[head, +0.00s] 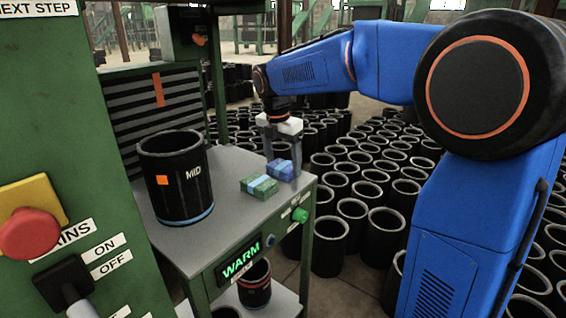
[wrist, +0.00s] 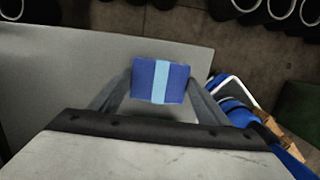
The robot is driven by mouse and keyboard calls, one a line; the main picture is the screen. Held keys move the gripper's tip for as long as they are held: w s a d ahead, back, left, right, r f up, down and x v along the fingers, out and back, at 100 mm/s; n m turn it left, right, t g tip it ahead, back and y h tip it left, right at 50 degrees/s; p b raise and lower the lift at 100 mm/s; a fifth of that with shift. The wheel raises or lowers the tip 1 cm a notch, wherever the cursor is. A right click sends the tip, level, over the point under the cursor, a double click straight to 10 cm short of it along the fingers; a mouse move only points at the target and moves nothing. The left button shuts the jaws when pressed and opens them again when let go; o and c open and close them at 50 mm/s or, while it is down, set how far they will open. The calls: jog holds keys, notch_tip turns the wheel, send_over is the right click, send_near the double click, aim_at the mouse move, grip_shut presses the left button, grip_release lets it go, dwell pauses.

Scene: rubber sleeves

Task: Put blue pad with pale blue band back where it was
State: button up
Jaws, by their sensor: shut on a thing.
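The blue pad with a pale blue band (head: 280,169) is between the fingers of my gripper (head: 281,168) at the right edge of the grey table top (head: 230,215). In the wrist view the pad (wrist: 145,82) sits between the two fingertips (wrist: 158,85), its band running across its middle. My gripper is shut on it from above. I cannot tell whether the pad touches the table or hangs just above it. A green pad with a pale blue band (head: 258,186) lies on the table just left of the blue pad.
A black sleeve marked MID (head: 178,180) stands on the table's left. The WARM display (head: 241,257) and a green knob (head: 300,215) are on the front. A green panel with a red button (head: 30,234) stands at left. Many black sleeves fill the floor behind.

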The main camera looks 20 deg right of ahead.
aim_at(279, 168)
jog(key=o, duration=1)
jog(key=shift+f, duration=0.1)
notch_tip(279, 168, up, 12)
jog(key=s+a, duration=0.1)
jog(key=s+d+f+m+t+y, duration=0.1)
jog(key=s+d+f+m, duration=0.25)
jog(key=s+m, duration=0.45)
jog(key=s+d+f+m+t, duration=0.1)
jog(key=s+d+f+m, duration=0.3)
jog(key=s, duration=0.7)
jog(key=s+f+m+t, duration=0.1)
jog(key=s+f+m, duration=1.2)
jog(key=shift+s+d+t, duration=0.15)
jog(key=shift+d+t, duration=0.2)
jog(key=shift+t, duration=0.05)
